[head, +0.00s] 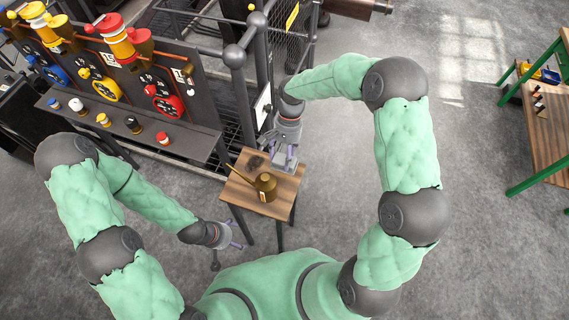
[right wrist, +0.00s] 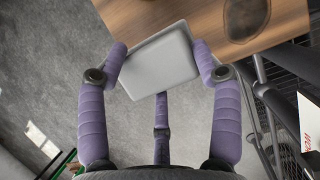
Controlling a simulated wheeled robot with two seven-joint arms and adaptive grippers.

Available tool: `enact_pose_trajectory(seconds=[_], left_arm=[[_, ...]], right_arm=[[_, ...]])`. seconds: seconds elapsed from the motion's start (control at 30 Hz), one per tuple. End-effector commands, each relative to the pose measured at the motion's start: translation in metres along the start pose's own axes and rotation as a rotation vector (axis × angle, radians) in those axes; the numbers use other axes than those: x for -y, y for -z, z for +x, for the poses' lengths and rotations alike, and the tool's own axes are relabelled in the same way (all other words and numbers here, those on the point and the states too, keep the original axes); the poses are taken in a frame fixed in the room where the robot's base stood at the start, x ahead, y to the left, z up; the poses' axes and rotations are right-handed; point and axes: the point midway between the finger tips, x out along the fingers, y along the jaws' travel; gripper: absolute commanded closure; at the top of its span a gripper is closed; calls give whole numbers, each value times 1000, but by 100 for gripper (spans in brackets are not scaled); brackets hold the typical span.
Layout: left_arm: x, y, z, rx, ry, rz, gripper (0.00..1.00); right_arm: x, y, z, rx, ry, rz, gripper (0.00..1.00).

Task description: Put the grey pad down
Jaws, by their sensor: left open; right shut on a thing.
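My right gripper (head: 284,155) is shut on the grey pad (right wrist: 160,62), a light rounded-corner block between its purple fingers. In the head view the pad is mostly hidden by the gripper, at the small wooden table's (head: 238,192) far right edge. In the right wrist view the pad overlaps the edge of the wooden top (right wrist: 180,25). I cannot tell whether it touches it. A dark round patch (head: 255,162) marks the tabletop, left of the right gripper. My left gripper (head: 237,234) is open and empty, lower left of the table.
A brass oil can (head: 266,184) with a long spout stands on the table. A panel with yellow and red devices (head: 120,45) and a shelf (head: 140,135) of small coloured jars is at left. A mesh fence (head: 285,35) stands behind.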

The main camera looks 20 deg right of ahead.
Motion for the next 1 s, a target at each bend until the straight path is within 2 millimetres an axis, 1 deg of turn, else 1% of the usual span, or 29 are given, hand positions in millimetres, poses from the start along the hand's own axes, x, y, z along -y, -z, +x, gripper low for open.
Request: enact_pose_trajectory(seconds=[0.2, 0.27, 0.67, 0.7, 0.77, 0.8, 1.0], left_arm=[[5, 1, 14, 0, 0, 0, 15], [6, 1, 16, 0, 0, 0, 15], [6, 1, 16, 0, 0, 0, 15], [6, 1, 16, 0, 0, 0, 15], [6, 1, 16, 0, 0, 0, 15], [6, 1, 16, 0, 0, 0, 15], [6, 1, 16, 0, 0, 0, 15]], right_arm=[[0, 13, 33, 2, -2, 0, 68], [0, 15, 40, 1, -1, 0, 68], [0, 17, 43, 1, -1, -1, 68], [0, 17, 43, 1, -1, -1, 29], [0, 17, 43, 1, -1, -1, 12], [0, 17, 43, 1, -1, -1, 11], [0, 17, 43, 1, -1, -1, 11]])
